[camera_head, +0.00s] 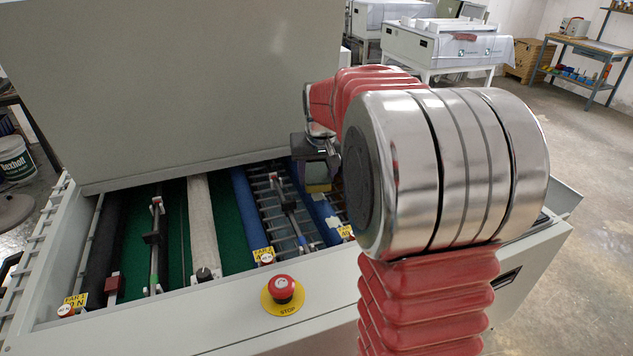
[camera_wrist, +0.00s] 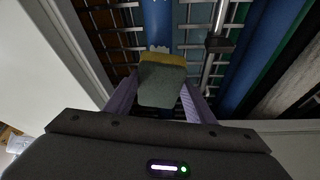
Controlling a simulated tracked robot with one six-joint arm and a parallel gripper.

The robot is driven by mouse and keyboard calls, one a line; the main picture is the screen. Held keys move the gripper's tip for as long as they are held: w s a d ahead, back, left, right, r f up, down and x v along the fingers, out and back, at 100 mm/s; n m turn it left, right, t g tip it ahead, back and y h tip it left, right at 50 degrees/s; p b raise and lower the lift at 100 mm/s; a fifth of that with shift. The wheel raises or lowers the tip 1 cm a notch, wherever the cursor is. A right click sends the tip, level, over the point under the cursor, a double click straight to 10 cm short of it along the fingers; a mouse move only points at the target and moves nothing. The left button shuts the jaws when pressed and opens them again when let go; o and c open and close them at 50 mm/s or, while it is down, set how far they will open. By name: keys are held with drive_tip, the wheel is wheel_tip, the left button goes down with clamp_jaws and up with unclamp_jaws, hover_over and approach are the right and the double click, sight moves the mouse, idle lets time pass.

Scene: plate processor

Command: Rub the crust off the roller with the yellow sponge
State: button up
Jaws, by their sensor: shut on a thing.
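The sponge (camera_wrist: 160,85), yellow on one face and dark grey-green on the other, is between the purple fingers of my gripper (camera_wrist: 158,92) in the wrist view. My gripper is shut on it. In the head view the sponge (camera_head: 318,188) shows small below my gripper (camera_head: 317,172), over the right part of the open machine. A blue roller (camera_wrist: 157,18) runs under the sponge, with a pale crust patch (camera_wrist: 158,48) at the sponge's edge.
Left of it lie a metal rack (camera_head: 285,205), another blue roller (camera_head: 243,200), a beige roller (camera_head: 201,215) and a black roller (camera_head: 103,240). The raised lid (camera_head: 180,80) stands behind. A red stop button (camera_head: 281,289) sits on the front edge.

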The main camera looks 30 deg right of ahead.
drive_tip(key=shift+r, duration=2.35)
drive_tip(key=w+a+f, duration=0.1)
drive_tip(key=w+a, duration=0.3)
drive_tip(key=a, duration=0.7)
drive_tip(key=w+a+f+n, duration=0.1)
drive_tip(key=w+a, duration=0.3)
drive_tip(key=a, duration=0.7)
drive_tip(key=shift+a+f, duration=0.35)
drive_tip(key=shift+f, duration=0.3)
